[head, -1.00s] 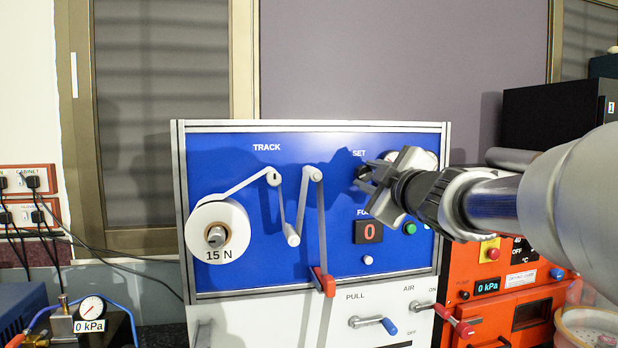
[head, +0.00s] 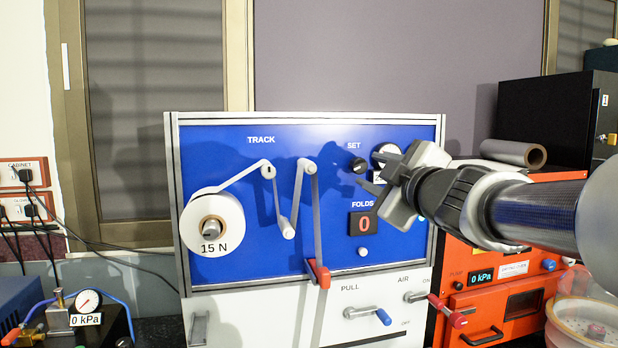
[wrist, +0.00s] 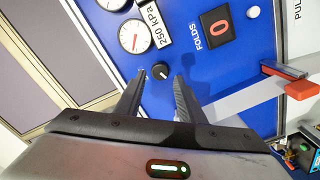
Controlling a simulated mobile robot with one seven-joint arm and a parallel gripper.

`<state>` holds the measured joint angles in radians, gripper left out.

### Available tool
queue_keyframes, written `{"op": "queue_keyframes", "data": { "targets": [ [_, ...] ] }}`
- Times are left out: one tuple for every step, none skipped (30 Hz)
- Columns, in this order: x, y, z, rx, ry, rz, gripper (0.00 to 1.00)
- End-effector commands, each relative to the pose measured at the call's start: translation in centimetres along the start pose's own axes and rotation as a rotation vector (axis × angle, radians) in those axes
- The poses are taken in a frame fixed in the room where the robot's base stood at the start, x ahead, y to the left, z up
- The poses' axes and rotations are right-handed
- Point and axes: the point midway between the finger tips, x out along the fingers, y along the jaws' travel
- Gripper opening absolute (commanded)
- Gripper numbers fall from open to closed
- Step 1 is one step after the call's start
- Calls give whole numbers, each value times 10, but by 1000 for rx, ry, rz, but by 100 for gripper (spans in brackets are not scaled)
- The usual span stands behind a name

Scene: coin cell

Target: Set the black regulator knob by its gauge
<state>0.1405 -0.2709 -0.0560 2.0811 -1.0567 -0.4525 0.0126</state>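The black regulator knob (head: 357,165) sits on the blue panel under the word SET. In the wrist view the knob (wrist: 160,71) has a pale pointer line on its face. Its round white gauge (wrist: 135,37) is beside it, with a red needle and a label reading 250 kPa (wrist: 152,22). In the head view the gauge (head: 384,153) is partly hidden by my gripper. My gripper (wrist: 161,76) is open and empty; its fingers stand apart, with the knob showing between the tips. In the head view my gripper (head: 370,173) is to the right of the knob, apart from it.
PULL and AIR levers are below. An orange unit (head: 500,292) reading 0 kPa stands at the right.

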Motion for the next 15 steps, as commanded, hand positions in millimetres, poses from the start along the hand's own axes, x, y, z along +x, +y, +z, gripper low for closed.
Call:
{"op": "queue_keyframes", "data": {
  "targets": [
    [-15,2,-2,-2,1,2,35],
    [-22,3,-2,-1,1,3,35],
    [-33,3,-2,-1,1,4,35],
    [-40,3,-3,-1,2,3,35],
    [-48,3,-3,-1,3,3,35],
    [-57,3,-3,0,3,4,35],
    [-65,3,-3,-1,3,3,35],
    [-71,3,-3,0,4,3,35],
    [-80,3,-3,0,3,2,35],
    [-86,3,-4,0,4,3,35],
    [-92,3,-3,-1,3,2,35],
    [-99,3,-3,0,3,3,35],
    [-104,2,-3,0,3,2,35],
    [-108,3,-3,0,3,3,35],
    [-114,2,-2,-1,2,2,35]
  ]
}}
